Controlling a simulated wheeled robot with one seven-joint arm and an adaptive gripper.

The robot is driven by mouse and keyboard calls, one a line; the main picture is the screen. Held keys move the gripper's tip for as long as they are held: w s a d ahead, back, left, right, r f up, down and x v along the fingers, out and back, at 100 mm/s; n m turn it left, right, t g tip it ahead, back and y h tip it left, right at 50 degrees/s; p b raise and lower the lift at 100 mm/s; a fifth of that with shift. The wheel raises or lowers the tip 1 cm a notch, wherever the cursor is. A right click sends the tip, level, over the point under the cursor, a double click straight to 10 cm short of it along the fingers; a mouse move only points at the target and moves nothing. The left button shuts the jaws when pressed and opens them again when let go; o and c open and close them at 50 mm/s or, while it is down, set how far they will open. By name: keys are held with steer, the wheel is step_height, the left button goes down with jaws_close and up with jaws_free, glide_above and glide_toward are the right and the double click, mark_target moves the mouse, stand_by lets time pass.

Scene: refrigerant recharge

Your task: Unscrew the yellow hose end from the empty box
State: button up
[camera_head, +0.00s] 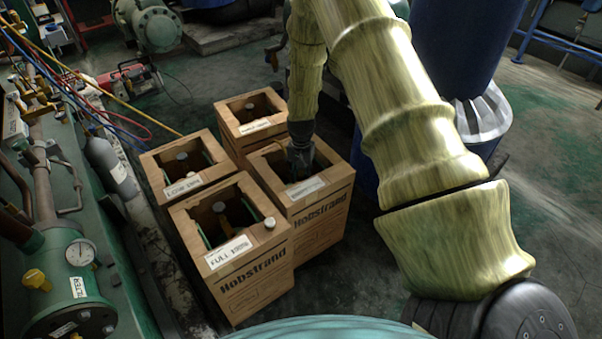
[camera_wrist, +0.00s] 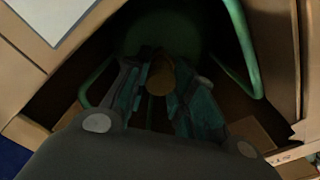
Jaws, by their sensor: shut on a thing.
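My gripper (camera_head: 300,163) reaches down into the opening of the right cardboard box (camera_head: 319,206), whose small label I cannot read. In the wrist view my gripper (camera_wrist: 158,92) has its fingers closed around a brownish-yellow rounded part (camera_wrist: 161,76) inside a dark box opening, with green tubular handles (camera_wrist: 243,53) on both sides. I cannot tell whether this part is the hose end or a valve. The yellow hose (camera_head: 120,100) comes from the upper left and passes out of sight near the left box (camera_head: 163,185). Its end is not clearly visible.
The front box (camera_head: 245,284) is labelled full, and another box (camera_head: 249,114) stands behind. The boxes stand close together. Green machinery with a gauge (camera_head: 80,252) and a grey cylinder (camera_head: 108,165) are at the left. A blue drum (camera_head: 465,45) stands at the upper right.

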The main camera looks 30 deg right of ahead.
steer(key=shift+n+p, duration=0.75)
steer(key=shift+n, duration=0.55)
steer(key=shift+n+p, duration=1)
steer(key=shift+n, duration=0.8)
steer(key=shift+r+n, duration=0.1)
steer(key=shift+n, duration=0.2)
steer(key=shift+n+p, duration=0.3)
steer(key=shift+p, duration=0.05)
steer(key=shift+n+p, duration=0.5)
steer(key=shift+n, duration=0.8)
